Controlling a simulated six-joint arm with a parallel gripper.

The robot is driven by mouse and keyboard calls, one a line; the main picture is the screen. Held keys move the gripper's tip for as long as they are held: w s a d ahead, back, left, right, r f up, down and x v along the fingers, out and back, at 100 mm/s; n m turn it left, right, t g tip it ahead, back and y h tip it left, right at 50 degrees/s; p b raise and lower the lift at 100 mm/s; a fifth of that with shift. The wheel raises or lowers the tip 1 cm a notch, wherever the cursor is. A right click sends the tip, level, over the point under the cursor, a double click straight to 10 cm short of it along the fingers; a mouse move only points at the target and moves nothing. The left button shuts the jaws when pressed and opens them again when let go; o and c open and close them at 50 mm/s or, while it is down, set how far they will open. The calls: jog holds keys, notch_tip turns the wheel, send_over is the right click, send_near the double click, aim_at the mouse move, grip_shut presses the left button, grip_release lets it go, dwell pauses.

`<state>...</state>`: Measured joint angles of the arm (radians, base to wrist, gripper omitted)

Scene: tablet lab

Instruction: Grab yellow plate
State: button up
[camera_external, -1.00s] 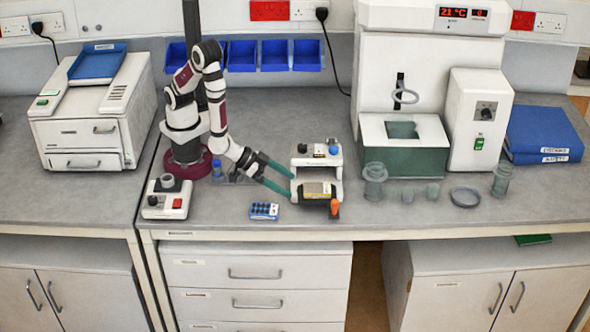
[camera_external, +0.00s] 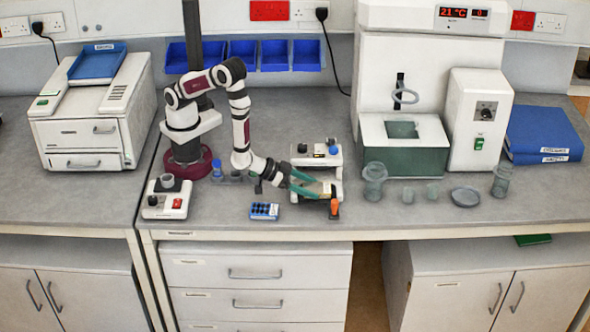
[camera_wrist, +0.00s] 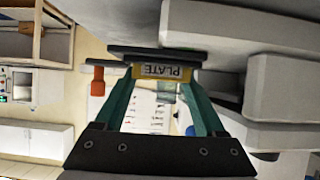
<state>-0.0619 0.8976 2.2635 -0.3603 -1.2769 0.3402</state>
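The yellow plate (camera_external: 326,188) sits at the front of the small white device, under its upper part. In the wrist view its yellow edge (camera_wrist: 165,72) bears the label PLATE, upside down, beneath a dark top. My gripper (camera_external: 314,187) comes in from the left and is close to the plate. In the wrist view my gripper's green fingers (camera_wrist: 159,82) are spread apart, with their tips near the two ends of the yellow edge. Whether the fingertips touch the plate is not clear.
The white device (camera_external: 309,158) rises behind the plate. An orange-topped part (camera_external: 335,207) stands at its front right. A blue tube rack (camera_external: 264,211) lies to the front left. Glass jars (camera_external: 374,185) stand to the right. The bench's front edge (camera_external: 300,236) is near.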

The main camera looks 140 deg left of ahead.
jog(key=c, duration=0.7)
jog(key=shift+r, duration=0.1)
